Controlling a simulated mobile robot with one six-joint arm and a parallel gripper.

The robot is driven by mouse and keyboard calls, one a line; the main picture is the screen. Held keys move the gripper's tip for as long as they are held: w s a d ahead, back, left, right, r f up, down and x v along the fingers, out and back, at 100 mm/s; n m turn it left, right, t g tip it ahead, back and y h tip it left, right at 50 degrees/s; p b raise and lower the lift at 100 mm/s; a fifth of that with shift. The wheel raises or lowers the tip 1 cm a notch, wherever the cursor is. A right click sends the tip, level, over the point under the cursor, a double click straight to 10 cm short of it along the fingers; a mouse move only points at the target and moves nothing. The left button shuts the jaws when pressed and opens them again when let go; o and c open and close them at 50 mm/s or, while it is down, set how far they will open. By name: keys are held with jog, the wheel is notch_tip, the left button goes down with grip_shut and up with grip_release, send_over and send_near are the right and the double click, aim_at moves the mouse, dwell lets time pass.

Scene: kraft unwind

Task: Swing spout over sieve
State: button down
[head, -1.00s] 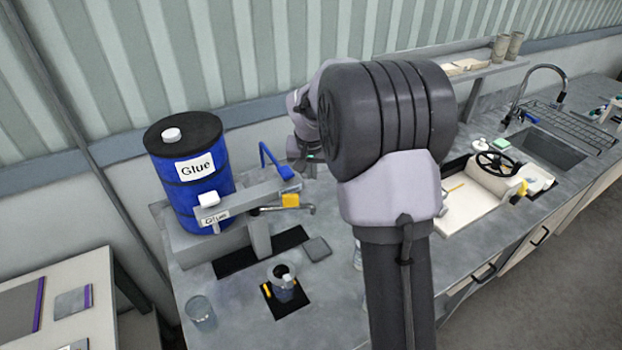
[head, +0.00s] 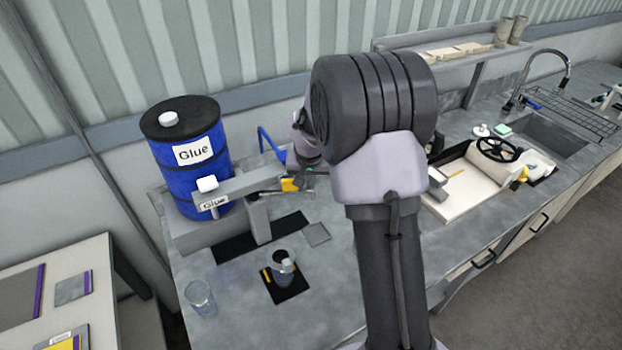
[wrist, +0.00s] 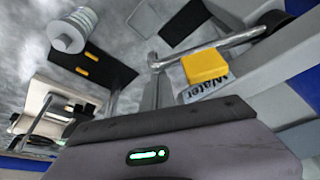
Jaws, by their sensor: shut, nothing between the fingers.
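The metal spout pipe (head: 268,192) sticks out to the right from the grey stand by the blue glue drum, with a yellow block (head: 290,184) on it. The wrist view shows the pipe (wrist: 230,42) and the yellow block (wrist: 205,67) close up, above a label reading "Water". My gripper (head: 304,170) is shut and empty, close beside the spout's outer part; I cannot tell whether it touches. A small vessel with a dark round top (head: 283,268), perhaps the sieve, stands on a black mat in front of the stand. A pale ribbed cylinder (wrist: 72,30) shows in the wrist view.
The blue glue drum (head: 190,165) stands at the back left. A blue lever (head: 270,146) rises behind the spout. A clear glass (head: 201,298) is at the bench's front left. A grey square (head: 317,234) lies near the mat. A cream tray and sink are on the right.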

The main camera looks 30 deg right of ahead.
jog(key=b, duration=0.1)
jog(key=s+m+b, duration=0.1)
jog(key=shift+s+a+f+b, duration=0.15)
jog(key=shift+a+f+b, duration=0.05)
jog(key=shift+f+b, duration=0.1)
jog(key=s+a+m+g+h+b, duration=0.2)
jog(key=s+a+m+g+b, duration=0.1)
jog(key=s+a+m+b, duration=0.7)
jog(key=shift+a+r+m+b, duration=0.25)
jog(key=shift+a+m+b, duration=0.35)
jog(key=shift+a, duration=1.05)
